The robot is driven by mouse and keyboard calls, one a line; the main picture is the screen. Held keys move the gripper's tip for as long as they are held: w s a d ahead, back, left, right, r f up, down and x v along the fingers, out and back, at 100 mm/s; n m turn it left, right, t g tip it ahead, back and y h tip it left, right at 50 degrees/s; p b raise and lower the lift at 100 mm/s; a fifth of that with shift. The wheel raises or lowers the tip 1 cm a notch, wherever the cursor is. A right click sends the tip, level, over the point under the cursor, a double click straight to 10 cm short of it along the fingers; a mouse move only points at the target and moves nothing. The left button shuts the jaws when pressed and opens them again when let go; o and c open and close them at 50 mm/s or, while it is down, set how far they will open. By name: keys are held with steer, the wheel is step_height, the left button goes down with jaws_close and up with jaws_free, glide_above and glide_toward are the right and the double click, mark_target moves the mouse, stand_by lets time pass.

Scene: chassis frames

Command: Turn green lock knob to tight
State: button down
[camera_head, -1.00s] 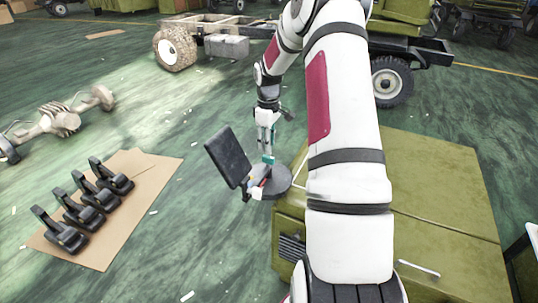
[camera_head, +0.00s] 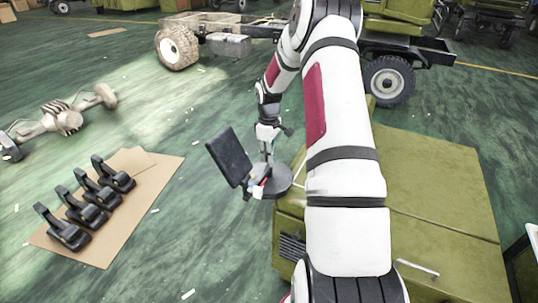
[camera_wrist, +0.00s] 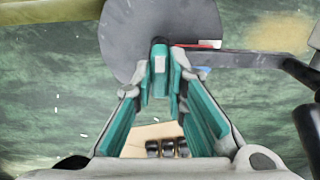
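The fixture is a dark round disc (camera_head: 278,180) with a tilted black panel (camera_head: 229,156) on an arm at its left. In the wrist view the grey disc (camera_wrist: 125,40) lies beyond my fingers. A small teal-green upright piece (camera_wrist: 159,64), apparently the lock knob, stands in front of the disc. My gripper (camera_wrist: 161,85) points at it, with a teal finger on each side of this piece. Whether the fingers touch it is not clear. In the head view my gripper (camera_head: 267,150) is above the disc, and the knob cannot be made out there.
An olive cabinet (camera_head: 440,180) stands right of the disc, partly behind my arm. Several black pedal-like parts (camera_head: 97,193) rest on cardboard (camera_head: 120,245) at the left. An axle (camera_head: 65,120) and a truck chassis (camera_head: 215,28) lie further back. Green floor lies open between them.

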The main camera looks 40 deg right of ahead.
stand_by(0.3)
steer(key=m+b, duration=0.1)
steer(key=m, duration=0.3)
steer(key=shift+b, duration=0.3)
steer(key=m+b, duration=0.2)
steer(key=m, duration=0.3)
steer(key=m+b, duration=0.2)
steer(key=m, duration=0.2)
steer(key=shift+f+m, duration=0.1)
steer(key=shift+m, duration=0.3)
steer(key=shift+m+b, duration=1.05)
steer(key=shift+m, duration=0.95)
steer(key=c, duration=1.6)
jaws_free()
